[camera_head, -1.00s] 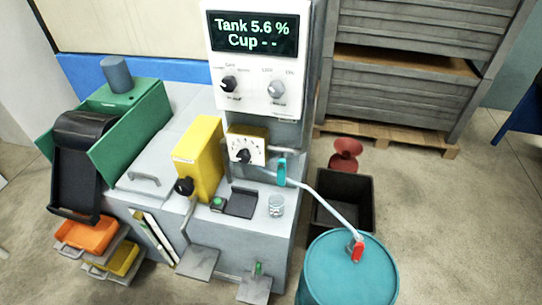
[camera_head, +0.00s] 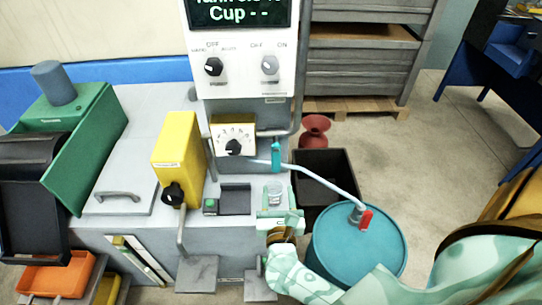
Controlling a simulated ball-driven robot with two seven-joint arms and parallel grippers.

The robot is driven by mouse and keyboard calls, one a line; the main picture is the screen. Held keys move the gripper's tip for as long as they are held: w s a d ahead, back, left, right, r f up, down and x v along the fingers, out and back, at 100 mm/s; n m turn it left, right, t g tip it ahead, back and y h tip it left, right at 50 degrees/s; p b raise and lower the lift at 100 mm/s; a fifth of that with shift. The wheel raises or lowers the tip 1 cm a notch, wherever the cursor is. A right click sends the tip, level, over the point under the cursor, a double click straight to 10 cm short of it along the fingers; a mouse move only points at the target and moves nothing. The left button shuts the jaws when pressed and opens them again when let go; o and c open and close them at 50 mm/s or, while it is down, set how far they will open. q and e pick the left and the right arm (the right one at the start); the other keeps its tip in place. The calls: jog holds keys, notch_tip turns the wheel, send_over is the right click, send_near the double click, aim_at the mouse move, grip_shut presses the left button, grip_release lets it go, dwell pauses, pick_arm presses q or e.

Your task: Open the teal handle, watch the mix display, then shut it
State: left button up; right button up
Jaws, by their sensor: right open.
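The teal handle (camera_head: 276,156) stands upright on the pipe above the machine's ledge. The display (camera_head: 238,12) is cut off by the top edge; its lower line reads "Cup - -" and its upper line is mostly out of frame. A clear cup (camera_head: 275,192) stands on the ledge below the handle. My right gripper (camera_head: 280,219) is open just in front of the cup, below the teal handle and apart from it. I cannot tell whether it touches the cup. My left gripper is not in view.
A teal drum (camera_head: 352,262) with a red valve handle (camera_head: 366,219) stands at the right, its pipe running to the teal handle. A black bin (camera_head: 325,172) is behind it. A yellow box (camera_head: 178,158) and dial box (camera_head: 233,134) sit left of the handle.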

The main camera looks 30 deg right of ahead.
aim_at(276, 161)
jog(key=b+x, duration=0.1)
jog(key=x, duration=1.3)
jog(key=shift+b, duration=0.35)
jog(key=shift+c, duration=0.4)
grip_shut()
